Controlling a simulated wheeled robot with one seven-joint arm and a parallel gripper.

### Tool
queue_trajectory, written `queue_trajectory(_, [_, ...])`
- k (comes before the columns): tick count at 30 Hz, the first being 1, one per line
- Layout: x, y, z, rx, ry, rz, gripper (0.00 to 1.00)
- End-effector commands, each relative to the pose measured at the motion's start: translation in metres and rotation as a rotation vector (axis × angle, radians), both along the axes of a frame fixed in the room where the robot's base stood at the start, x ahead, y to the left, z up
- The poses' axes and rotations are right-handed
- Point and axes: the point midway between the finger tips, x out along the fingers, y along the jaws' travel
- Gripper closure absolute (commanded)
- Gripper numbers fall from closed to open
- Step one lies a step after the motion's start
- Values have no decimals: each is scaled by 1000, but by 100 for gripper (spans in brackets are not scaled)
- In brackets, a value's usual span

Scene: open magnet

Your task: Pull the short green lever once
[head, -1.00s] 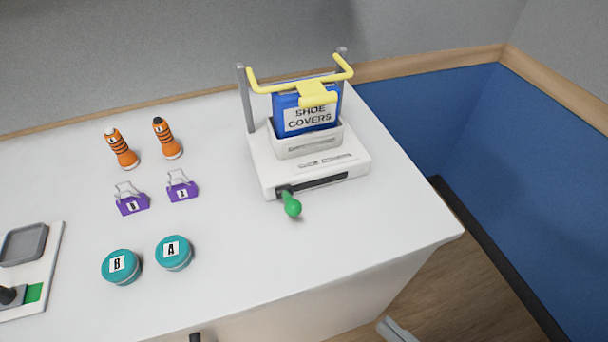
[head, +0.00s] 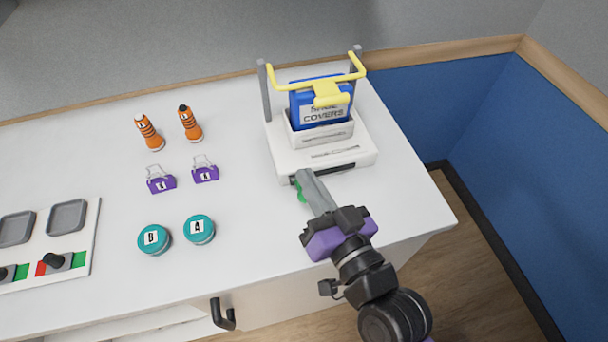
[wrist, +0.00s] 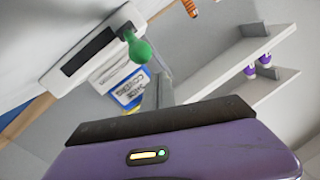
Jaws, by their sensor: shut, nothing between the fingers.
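The short green lever (head: 301,194) sticks out of the left end of a dark slot in the front of the white shoe cover dispenser (head: 290,157). In the head view it is mostly hidden by my gripper (head: 306,177). The gripper's grey fingers are shut and empty, with their tips over the lever by the slot. In the wrist view the lever's round green knob (wrist: 139,50) shows just past the fingertips (wrist: 163,78). I cannot tell whether they touch.
A blue shoe covers box (head: 321,107) stands in the dispenser under a yellow bar (head: 327,93). Two orange striped bottles (head: 149,131), purple clips (head: 161,181) and teal round tins (head: 154,240) stand to the left. A switch panel (head: 84,237) lies far left.

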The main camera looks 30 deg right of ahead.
Motion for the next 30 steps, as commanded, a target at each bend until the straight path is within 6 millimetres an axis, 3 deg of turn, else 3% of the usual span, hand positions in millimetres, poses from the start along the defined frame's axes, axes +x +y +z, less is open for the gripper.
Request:
queue_trajectory(1, [23, 3, 21, 11, -17, 28, 100])
queue_trajectory(6, [87, 23, 71, 16, -35, 177, 100])
queue_trajectory(10, [124, 39, 109, -37, -30, 313, 100])
queue_trajectory(15, [156, 54, 148, -171, 17, 499, 100])
queue_trajectory(18, [165, 58, 161, -278, 75, 606, 100])
queue_trajectory(22, [166, 51, 163, -435, 189, 740, 100])
queue_trajectory(26, [152, 35, 145, -597, 367, 888, 100])
queue_trajectory(30, [116, 8, 111, -745, 600, 1064, 100])
